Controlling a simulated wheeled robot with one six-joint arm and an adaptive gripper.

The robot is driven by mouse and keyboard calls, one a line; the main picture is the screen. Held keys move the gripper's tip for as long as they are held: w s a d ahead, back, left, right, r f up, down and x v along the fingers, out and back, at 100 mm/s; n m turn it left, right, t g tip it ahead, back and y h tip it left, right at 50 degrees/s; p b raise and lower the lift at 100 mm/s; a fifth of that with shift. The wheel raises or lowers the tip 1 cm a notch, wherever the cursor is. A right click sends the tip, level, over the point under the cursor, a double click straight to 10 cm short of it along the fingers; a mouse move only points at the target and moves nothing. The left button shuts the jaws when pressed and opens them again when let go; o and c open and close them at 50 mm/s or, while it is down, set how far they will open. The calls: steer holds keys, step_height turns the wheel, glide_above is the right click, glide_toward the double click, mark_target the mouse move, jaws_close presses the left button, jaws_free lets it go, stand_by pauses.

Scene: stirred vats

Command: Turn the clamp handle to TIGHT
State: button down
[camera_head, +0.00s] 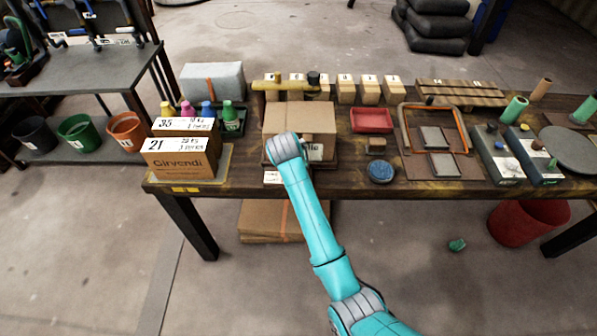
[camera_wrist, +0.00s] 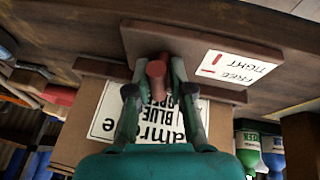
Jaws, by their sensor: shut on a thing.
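In the wrist view the clamp handle is a short red-brown round bar (camera_wrist: 156,71) standing out from a brown wooden block (camera_wrist: 190,45). My gripper (camera_wrist: 158,66) is shut on it, one dark green finger on each side. A white card (camera_wrist: 238,66) on the block reads FREE and TIGHT, upside down, with red marks beside the words. I cannot tell which word the handle points to. A larger white sign (camera_wrist: 104,112) is partly hidden behind my fingers. In the head view my arm hides the handle and gripper in front of a cardboard box (camera_head: 300,117).
A yellow pipe (camera_head: 285,86) lies behind the box. A red bucket (camera_head: 528,222) stands under the right end. The front floor is mostly clear.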

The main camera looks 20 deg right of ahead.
steer(key=shift+m, duration=0.6)
steer(key=shift+d, duration=0.1)
steer(key=c, duration=1.3)
jaws_free()
steer(key=v, duration=1.2)
steer(key=shift+w+a, duration=0.25)
steer(key=shift+a, duration=0.05)
